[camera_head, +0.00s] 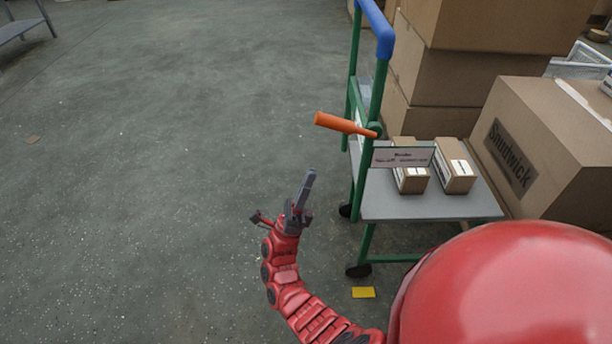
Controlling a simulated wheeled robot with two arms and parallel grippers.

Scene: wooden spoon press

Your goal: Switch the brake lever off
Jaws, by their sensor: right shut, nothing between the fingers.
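The brake lever (340,123) has an orange handle and is mounted on the green upright of a cart (480,208). It sticks out to the left, tilted slightly upward at its free end. My right gripper (306,182) is on a red arm that comes up from the bottom of the head view. Its grey fingers are shut and empty, pointing up. It appears below and left of the lever, apart from it. My left gripper is not in view.
The cart has a blue-topped handle (382,35), a grey shelf and two small boxes (411,180) (455,178). Large cardboard boxes (545,140) stand behind and to the right. A yellow piece (363,292) lies on the floor.

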